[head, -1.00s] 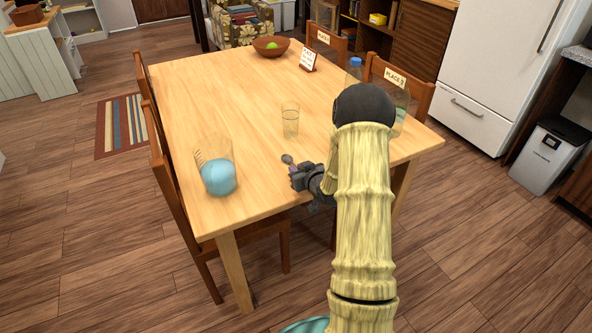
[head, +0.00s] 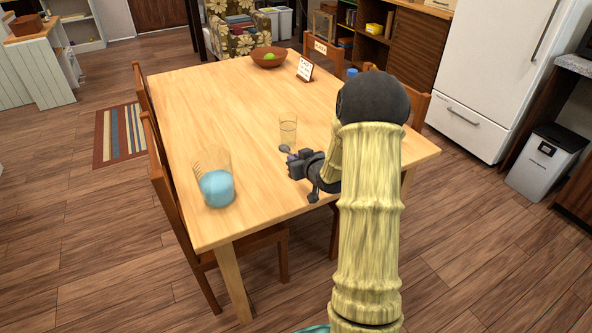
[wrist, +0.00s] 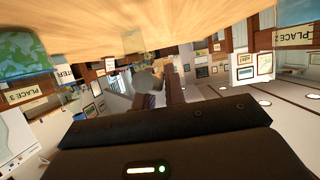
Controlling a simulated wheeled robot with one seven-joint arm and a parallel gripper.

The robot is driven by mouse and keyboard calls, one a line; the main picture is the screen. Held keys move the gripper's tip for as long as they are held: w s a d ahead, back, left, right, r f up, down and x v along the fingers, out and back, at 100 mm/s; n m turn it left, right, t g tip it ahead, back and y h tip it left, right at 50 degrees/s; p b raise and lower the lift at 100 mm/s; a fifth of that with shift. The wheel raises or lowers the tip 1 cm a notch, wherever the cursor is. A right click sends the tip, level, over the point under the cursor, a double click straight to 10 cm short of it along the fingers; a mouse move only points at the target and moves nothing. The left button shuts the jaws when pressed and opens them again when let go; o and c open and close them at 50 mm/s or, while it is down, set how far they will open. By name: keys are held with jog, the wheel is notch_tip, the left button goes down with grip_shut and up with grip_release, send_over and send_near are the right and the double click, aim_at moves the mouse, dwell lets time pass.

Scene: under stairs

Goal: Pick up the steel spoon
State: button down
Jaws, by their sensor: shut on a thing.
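The steel spoon (head: 285,149) shows in the head view as a small grey bowl end just beyond my gripper's fingertips, in front of the clear glass. My gripper (head: 292,163) is shut on the spoon and appears to hold it above the wooden table (head: 250,95), near its front edge. In the wrist view the spoon's round grey bowl (wrist: 147,80) shows at the tips of my gripper's dark fingers (wrist: 160,88). The spoon's handle is mostly hidden by the fingers.
A clear glass (head: 288,130) stands just behind the spoon. A glass container with a blue ball-like thing (head: 217,188) stands at the table's front left. Chairs surround the table.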

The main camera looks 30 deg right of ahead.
jog(key=shift+r, duration=0.65)
jog(key=c, duration=2.1)
grip_release()
grip_shut()
jog(key=shift+a+r+p, duration=0.15)
jog(key=shift+a+p, duration=0.05)
jog(key=shift+p, duration=0.2)
jog(key=s+a+r+p, duration=0.4)
jog(key=a+r+p, duration=0.3)
jog(key=p, duration=1)
jog(key=s+a+r+p, duration=0.5)
jog(key=a+r+p, duration=0.3)
jog(key=p, duration=0.9)
jog(key=shift+a+r+p, duration=0.3)
jog(key=shift+a+p, duration=0.05)
jog(key=shift+a, duration=0.85)
